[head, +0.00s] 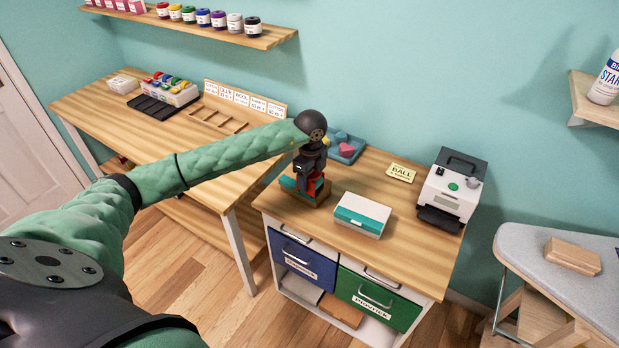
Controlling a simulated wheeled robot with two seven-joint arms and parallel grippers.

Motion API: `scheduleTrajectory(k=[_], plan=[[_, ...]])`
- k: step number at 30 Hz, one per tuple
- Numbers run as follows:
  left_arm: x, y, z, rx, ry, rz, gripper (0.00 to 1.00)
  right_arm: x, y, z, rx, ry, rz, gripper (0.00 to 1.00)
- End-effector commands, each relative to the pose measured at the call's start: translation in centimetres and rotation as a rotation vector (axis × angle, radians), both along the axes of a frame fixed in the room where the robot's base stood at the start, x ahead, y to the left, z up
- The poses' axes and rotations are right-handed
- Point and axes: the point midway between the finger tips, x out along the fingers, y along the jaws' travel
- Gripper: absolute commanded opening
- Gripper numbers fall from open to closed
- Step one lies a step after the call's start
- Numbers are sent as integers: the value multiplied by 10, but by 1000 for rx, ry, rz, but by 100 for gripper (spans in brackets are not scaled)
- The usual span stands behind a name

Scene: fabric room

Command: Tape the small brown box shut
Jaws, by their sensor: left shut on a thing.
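My left gripper (306,180) is over the left part of the cabinet top, its dark fingers pointing down. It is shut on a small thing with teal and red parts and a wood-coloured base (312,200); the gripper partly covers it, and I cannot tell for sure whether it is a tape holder. My right gripper is not in view.
A white and teal box (362,215), a yellow card (401,173), a blue tray (346,148) and a white and black machine (452,190) are on the cabinet top (405,232). The ironing board (518,243) has free room left of the box. A long table (110,125) stands left.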

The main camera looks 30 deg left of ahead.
Motion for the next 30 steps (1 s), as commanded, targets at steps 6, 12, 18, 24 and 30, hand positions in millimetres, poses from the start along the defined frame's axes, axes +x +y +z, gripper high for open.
scheduleTrajectory(k=[6, 12, 18, 24, 30], plan=[[0, -2, 0, 0, 1, 0, 32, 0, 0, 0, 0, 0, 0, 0], [-1, -10, 0, 0, 0, 0, 32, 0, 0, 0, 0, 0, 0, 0], [-3, -18, 0, -1, 1, -1, 32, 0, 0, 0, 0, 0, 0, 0], [-3, -21, 0, 0, 1, 0, 32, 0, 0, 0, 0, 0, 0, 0], [-3, -21, 0, 0, 1, 0, 32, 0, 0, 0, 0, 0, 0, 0]])
